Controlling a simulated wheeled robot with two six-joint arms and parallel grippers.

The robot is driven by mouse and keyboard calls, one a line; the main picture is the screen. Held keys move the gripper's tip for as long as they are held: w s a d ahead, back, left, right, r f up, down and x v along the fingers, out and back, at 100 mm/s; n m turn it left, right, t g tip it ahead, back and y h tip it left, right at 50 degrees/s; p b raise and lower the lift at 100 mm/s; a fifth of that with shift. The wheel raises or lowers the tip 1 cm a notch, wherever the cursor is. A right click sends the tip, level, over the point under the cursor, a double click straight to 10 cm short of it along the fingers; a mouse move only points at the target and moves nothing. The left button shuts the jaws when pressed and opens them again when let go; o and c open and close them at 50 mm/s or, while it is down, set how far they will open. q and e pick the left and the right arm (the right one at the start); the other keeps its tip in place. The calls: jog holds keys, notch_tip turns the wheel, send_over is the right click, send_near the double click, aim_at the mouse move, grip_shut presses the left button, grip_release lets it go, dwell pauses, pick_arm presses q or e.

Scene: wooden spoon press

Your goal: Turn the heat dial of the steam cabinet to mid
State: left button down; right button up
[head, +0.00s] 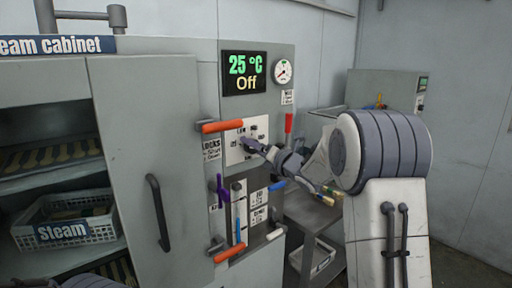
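The steam cabinet (135,140) fills the left and middle of the head view, with its name on a blue sign (56,45). Its display (244,73) reads "25 °C Off" in green and yellow. My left gripper is not in view.
A round gauge (283,71) sits upper right. The open left bay holds a white "Steam" basket (95,232). A grey cart (309,216) stands right.

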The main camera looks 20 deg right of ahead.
jog(key=c, duration=1.4)
